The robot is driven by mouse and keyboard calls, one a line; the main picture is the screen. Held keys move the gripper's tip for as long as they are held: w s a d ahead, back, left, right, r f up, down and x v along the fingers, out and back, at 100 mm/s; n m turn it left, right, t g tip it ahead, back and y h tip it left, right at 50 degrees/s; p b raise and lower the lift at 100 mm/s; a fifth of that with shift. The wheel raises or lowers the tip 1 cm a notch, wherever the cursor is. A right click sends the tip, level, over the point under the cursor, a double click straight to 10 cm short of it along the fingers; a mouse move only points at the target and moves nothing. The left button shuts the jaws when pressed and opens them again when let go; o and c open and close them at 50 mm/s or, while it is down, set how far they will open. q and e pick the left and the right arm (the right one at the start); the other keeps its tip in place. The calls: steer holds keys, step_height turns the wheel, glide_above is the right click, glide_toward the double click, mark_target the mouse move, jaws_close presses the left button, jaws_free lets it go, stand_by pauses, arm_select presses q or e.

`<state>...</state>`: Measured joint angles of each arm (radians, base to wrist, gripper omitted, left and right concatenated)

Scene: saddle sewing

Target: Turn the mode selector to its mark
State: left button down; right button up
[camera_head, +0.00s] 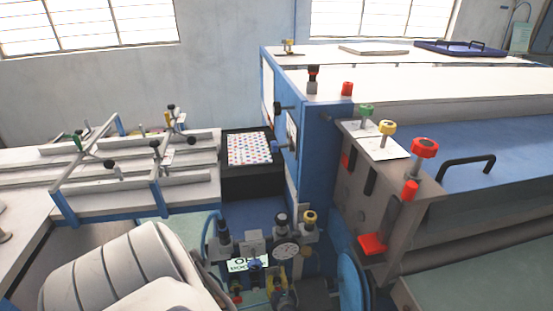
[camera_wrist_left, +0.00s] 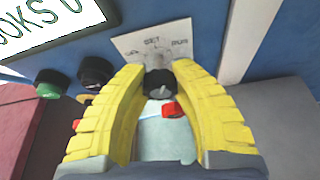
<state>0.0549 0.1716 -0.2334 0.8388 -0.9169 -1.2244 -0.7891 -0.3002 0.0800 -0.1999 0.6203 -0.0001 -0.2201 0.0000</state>
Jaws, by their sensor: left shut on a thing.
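The mode selector shows in the left wrist view as a dark knob (camera_wrist_left: 159,84) below a pale label plate (camera_wrist_left: 150,42). The plate carries SET at its middle and what looks like RUN at its right; its left word is hard to read. My left gripper (camera_wrist_left: 171,72) has its two yellow fingers on either side of the knob, shut on it. In the head view the left gripper (camera_head: 278,272) is low in the middle, at the machine's front panel, and hides most of the knob there. A red part (camera_wrist_left: 172,109) shows between the fingers. My right gripper is not in view.
A sign with dark lettering (camera_head: 248,265) is beside the left gripper. Green (camera_wrist_left: 48,90) and black (camera_wrist_left: 96,72) buttons sit close to the left finger. A gauge (camera_head: 286,253) and a yellow-topped knob (camera_head: 309,217) stand above. A blue wheel (camera_head: 352,280) is at the right.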

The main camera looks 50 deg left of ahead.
arm_select(q)
steer(key=m+g+y, duration=0.1)
steer(key=m, duration=0.1)
steer(key=shift+m, duration=0.3)
steer(key=shift+m+g+y, duration=0.5)
steer(key=shift+m+g, duration=0.2)
steer(key=shift+m, duration=0.6)
steer(key=c, duration=0.9)
jaws_free()
steer(key=shift+c, duration=0.2)
steer(key=shift+d, duration=0.1)
steer(key=v, duration=1.1)
steer(key=shift+d, duration=0.45)
